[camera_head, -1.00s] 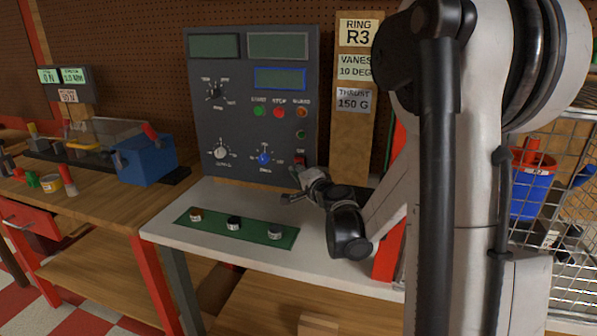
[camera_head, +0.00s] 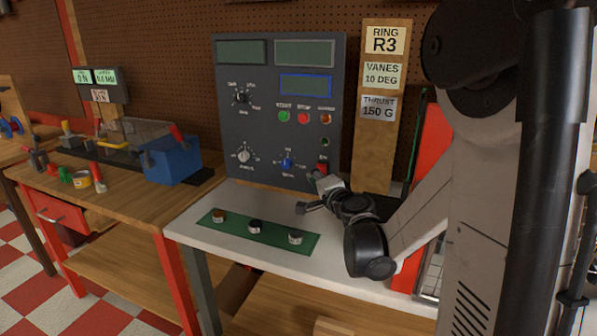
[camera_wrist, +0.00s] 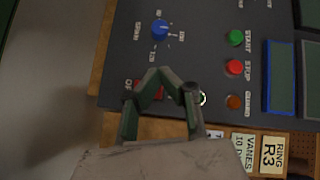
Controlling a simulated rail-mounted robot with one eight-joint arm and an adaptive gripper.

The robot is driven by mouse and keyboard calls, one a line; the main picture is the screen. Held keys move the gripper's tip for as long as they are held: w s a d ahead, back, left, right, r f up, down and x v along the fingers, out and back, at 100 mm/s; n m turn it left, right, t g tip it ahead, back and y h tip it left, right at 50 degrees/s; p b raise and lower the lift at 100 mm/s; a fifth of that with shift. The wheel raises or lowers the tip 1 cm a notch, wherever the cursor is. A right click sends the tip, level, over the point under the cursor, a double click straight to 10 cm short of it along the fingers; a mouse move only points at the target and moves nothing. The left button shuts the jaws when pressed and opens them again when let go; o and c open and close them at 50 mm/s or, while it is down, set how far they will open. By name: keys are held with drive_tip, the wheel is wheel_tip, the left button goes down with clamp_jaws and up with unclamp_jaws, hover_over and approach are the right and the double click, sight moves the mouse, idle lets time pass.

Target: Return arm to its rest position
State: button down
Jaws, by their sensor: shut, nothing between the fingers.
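My arm reaches in from the right in the head view, over the white table (camera_head: 215,202). My gripper (camera_head: 313,178) is in front of the lower right part of the dark control panel (camera_head: 262,125), close to a red switch (camera_head: 322,168). In the wrist view my gripper (camera_wrist: 168,76) is shut and empty, its fingers bent together at the tips. The red switch (camera_wrist: 148,91) shows partly behind the fingers. I cannot tell whether the fingers touch it.
A green strip (camera_head: 274,238) with three small round parts lies on the table below my arm. A sign post (camera_head: 376,150) stands right of the panel, beside a red upright plate (camera_head: 428,150). A wooden bench (camera_head: 125,215) with a blue block (camera_head: 172,160) stands left.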

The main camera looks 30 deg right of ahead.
drive_tip(key=s+a+r+n+g+y, duration=0.1)
drive_tip(key=s+a+n+g+y, duration=0.1)
drive_tip(key=s+a+n, duration=0.5)
drive_tip(key=s+a+r+n+g+y, duration=0.1)
drive_tip(key=s+a+n+g+y, duration=0.2)
drive_tip(key=a, duration=0.7)
drive_tip(key=s+a+f+n+g+h, duration=0.1)
drive_tip(key=s+f+n+g+h, duration=0.1)
drive_tip(key=s, duration=0.8)
drive_tip(key=s+f+n+g+h, duration=0.1)
drive_tip(key=s+f+n+g, duration=0.2)
drive_tip(key=s, duration=0.8)
drive_tip(key=shift+a+n+h, duration=0.35)
drive_tip(key=shift+n+h, duration=0.05)
drive_tip(key=shift+n, duration=0.1)
